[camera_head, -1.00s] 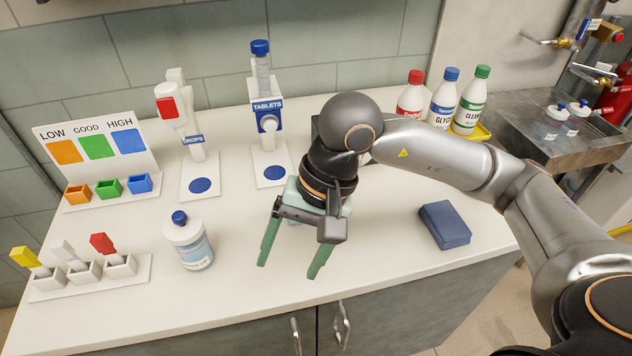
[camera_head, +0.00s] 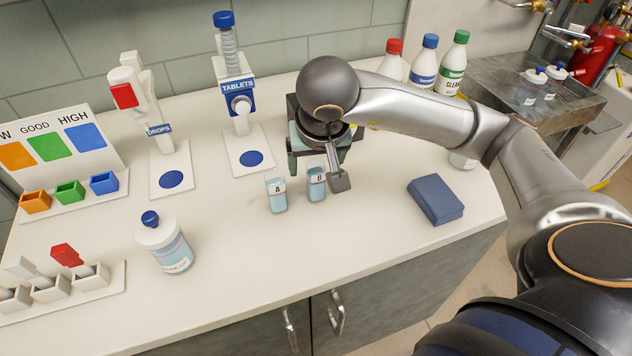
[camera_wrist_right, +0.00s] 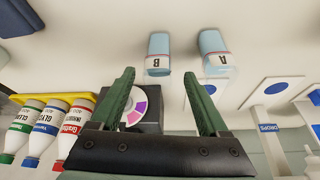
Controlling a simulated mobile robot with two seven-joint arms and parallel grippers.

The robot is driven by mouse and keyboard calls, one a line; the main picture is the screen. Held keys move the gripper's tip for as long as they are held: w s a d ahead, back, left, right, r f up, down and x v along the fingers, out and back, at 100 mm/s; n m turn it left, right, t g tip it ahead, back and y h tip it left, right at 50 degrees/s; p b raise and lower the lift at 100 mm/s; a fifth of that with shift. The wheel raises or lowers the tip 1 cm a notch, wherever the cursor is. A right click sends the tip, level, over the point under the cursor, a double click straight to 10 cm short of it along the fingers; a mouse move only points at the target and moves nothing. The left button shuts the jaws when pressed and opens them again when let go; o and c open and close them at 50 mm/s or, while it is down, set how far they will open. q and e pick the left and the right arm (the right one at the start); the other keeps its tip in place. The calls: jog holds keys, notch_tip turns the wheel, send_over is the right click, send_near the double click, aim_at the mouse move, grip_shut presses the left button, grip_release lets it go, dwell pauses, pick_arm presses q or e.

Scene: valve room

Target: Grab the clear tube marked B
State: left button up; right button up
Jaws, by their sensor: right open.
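The clear tube marked B (camera_head: 316,184) stands upright on the white counter, with pale blue liquid inside. The similar tube marked A (camera_head: 277,194) stands just left of it. My right gripper (camera_head: 318,168) is behind and above tube B, apart from it, its far parts hidden by my own wrist. In the right wrist view, the two green fingers (camera_wrist_right: 163,98) are spread wide with nothing between them. Tube B (camera_wrist_right: 158,54) appears upside down ahead of the fingertips, between their lines, and tube A (camera_wrist_right: 215,52) is to its right. My left gripper is not in view.
A capped bottle (camera_head: 163,243) stands left of the tubes. The tablets dispenser (camera_head: 237,98) and drops dispenser (camera_head: 145,110) stand behind. Several reagent bottles (camera_head: 424,63) stand at the back right. The counter in front of the tubes is clear.

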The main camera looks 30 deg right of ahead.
jog(key=x, duration=0.5)
jog(key=shift+d+f, duration=0.1)
jog(key=shift+d, duration=0.05)
grip_shut()
dwell(0.4)
